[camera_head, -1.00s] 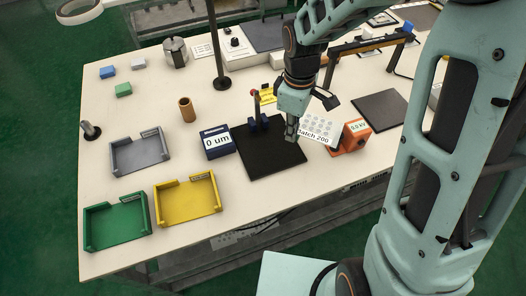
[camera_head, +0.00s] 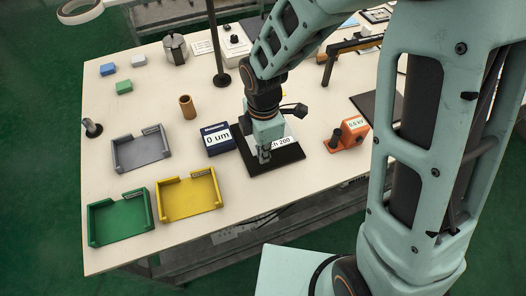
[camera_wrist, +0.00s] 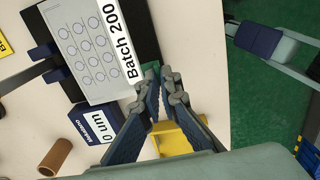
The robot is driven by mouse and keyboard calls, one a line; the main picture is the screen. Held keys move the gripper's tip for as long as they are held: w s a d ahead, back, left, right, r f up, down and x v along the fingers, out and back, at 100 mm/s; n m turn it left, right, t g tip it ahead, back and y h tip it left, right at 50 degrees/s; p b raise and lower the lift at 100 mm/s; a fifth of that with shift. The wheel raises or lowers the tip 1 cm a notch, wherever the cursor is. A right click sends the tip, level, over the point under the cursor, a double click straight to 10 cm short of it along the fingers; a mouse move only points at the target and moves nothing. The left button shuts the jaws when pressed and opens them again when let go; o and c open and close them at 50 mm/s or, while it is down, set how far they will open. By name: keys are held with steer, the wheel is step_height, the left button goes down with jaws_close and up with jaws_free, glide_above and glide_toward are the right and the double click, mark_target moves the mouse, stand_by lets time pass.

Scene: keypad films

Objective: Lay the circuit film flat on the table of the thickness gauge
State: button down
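The circuit film (camera_head: 283,143), a pale sheet with rows of round keys and a "Batch 200" label, is over the black table (camera_head: 287,157) of the thickness gauge. My gripper (camera_head: 265,155) partly hides it. In the wrist view the film (camera_wrist: 82,50) spreads out from my fingertips (camera_wrist: 161,76), which are close together at its label-side edge; a small green patch shows there. The black table (camera_wrist: 139,28) shows beyond the film. I cannot tell whether the film touches the table. The gauge's blue display (camera_head: 217,140) reads "0 um".
An orange meter (camera_head: 348,133) stands right of the gauge. Grey (camera_head: 141,150), yellow (camera_head: 188,195) and green (camera_head: 121,217) trays lie to the left. A brown cylinder (camera_head: 187,107) and a dark post (camera_head: 216,45) stand behind the gauge.

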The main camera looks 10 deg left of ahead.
mark_target(263, 171)
steer(key=shift+f+b, duration=1.9)
steer(key=shift+f, duration=0.75)
steer(key=shift+f, duration=0.4)
steer(key=c, duration=2.1)
jaws_free()
step_height(263, 171, up, 12)
steer(key=shift+r, duration=0.1)
